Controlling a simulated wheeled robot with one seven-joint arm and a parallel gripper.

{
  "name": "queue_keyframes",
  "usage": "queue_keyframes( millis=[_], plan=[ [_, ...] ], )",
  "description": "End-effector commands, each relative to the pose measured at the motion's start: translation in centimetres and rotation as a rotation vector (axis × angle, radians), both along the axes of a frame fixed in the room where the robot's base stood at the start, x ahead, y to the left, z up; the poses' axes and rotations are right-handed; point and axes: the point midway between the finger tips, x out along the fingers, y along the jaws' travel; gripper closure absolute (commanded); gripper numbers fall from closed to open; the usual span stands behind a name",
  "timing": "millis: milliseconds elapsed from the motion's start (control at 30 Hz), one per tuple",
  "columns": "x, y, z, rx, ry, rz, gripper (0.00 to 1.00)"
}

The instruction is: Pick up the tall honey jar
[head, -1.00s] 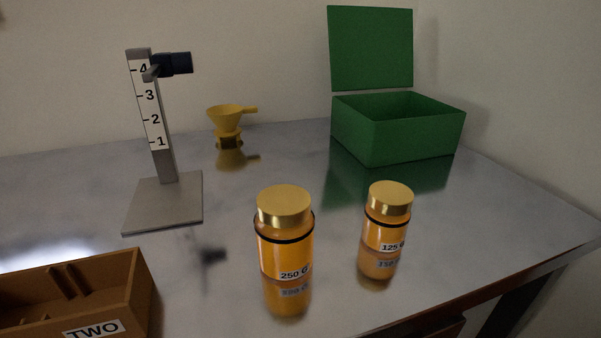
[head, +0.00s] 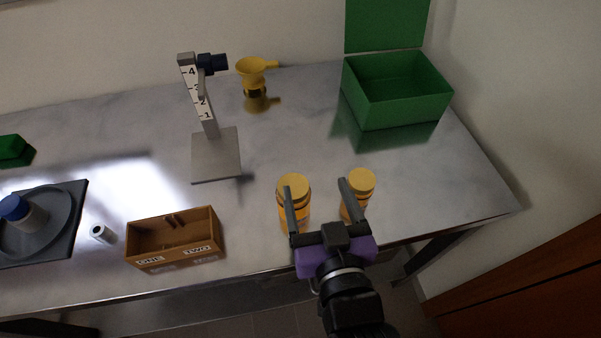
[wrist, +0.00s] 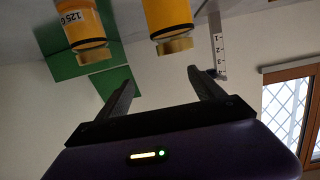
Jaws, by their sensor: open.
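The taller honey jar (head: 303,207), amber with a gold lid, stands on the metal table near its front edge. It also shows in the wrist view (wrist: 167,15), at the top centre. The smaller honey jar (head: 361,181), with a similar gold lid, stands to its right; in the wrist view the smaller jar (wrist: 82,24) is at the left with a 125 label. My gripper (head: 315,186) is open and empty at the table's front. In the head view its left finger overlaps the taller jar and its right finger overlaps the smaller jar. Contact cannot be told.
A brown two-compartment box (head: 179,257) lies left of the jars. A scale stand (head: 216,160), a yellow funnel (head: 252,68) and an open green box (head: 405,105) stand behind. A dark plate (head: 70,215) with a blue-capped container (head: 25,212) is far left.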

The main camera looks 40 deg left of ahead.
Motion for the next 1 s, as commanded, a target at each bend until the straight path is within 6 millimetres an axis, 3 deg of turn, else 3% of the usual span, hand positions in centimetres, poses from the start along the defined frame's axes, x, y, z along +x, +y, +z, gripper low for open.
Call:
queue_keyframes(
  millis=[33, 200, 333, 1000],
  plan=[
    [-0.2, 1.5, 1.7, -0.027, 0.019, 0.034, 0.23],
    [-1.2, 2.7, -1.0, -0.135, 0.097, 0.093, 0.23],
    [-1.3, 3.1, -1.9, -0.164, 0.116, 0.108, 0.23],
    [2.5, 8.1, -5.4, -0.164, 0.117, 0.108, 0.23]
  ],
)
